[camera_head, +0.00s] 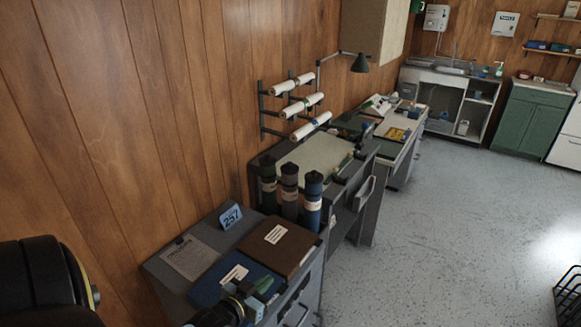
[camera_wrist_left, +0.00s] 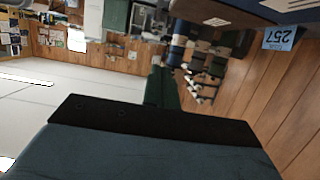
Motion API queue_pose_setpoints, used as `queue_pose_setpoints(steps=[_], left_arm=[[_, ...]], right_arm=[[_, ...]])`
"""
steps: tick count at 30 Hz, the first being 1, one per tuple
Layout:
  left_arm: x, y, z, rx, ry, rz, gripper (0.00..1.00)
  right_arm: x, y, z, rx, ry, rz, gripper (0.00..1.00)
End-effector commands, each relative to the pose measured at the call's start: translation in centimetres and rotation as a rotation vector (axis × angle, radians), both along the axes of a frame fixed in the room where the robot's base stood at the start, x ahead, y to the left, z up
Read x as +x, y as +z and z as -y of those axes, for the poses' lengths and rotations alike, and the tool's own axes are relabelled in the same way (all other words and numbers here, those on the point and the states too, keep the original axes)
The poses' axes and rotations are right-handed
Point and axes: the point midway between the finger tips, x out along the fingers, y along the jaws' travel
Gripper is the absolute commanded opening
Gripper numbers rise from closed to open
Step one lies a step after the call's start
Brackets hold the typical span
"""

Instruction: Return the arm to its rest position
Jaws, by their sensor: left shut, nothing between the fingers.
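My left arm comes in at the bottom left of the head view. Its left gripper (camera_head: 263,286) is shut and empty, in front of or above the near end of a grey cabinet top (camera_head: 205,232). It overlaps a blue binder (camera_head: 207,288) in the picture; I cannot tell whether it touches it. In the left wrist view the picture is upside down, and dark parts of my gripper (camera_wrist_left: 162,88) fill the lower middle. My right gripper is not in view.
A brown binder (camera_head: 278,246), a number sign 257 (camera_head: 230,216) and several upright tubes (camera_head: 312,200) stand or lie close to the gripper. A desk (camera_head: 312,160) with a lamp (camera_head: 359,63) lies beyond. Wood panelling (camera_head: 150,110) bounds the left.

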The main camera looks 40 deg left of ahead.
Motion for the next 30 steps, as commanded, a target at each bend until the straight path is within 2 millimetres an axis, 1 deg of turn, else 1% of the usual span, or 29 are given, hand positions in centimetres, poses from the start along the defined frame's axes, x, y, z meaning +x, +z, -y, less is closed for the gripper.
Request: queue_pose_setpoints(steps=[7, 11, 14, 17, 18, 22, 25, 30], left_arm=[[-0.1, 0.0, 0.1, -0.001, -0.001, -0.003, 0.00], [-0.1, 0.0, 1.4, -0.004, -0.020, -0.051, 0.00], [-0.5, -0.1, 3.9, -0.008, -0.054, -0.143, 0.00], [-1.5, 0.1, 7.0, -0.008, -0.097, -0.268, 0.00], [-2.0, 0.3, 8.1, -0.006, -0.113, -0.320, 0.00], [-4.4, 1.3, 11.6, 0.006, -0.163, -0.486, 0.00], [-6.6, 2.4, 13.7, 0.016, -0.192, -0.606, 0.00], [-9.8, 4.2, 15.7, 0.032, -0.223, -0.753, 0.00]], right_arm=[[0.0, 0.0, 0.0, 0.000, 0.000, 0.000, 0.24], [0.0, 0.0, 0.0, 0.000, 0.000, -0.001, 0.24], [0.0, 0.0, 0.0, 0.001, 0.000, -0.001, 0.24], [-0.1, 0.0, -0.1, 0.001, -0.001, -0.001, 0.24], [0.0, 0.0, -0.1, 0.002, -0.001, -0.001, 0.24], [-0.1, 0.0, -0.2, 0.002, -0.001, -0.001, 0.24], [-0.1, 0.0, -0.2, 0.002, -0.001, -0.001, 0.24], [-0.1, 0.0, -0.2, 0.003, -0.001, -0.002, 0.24]])
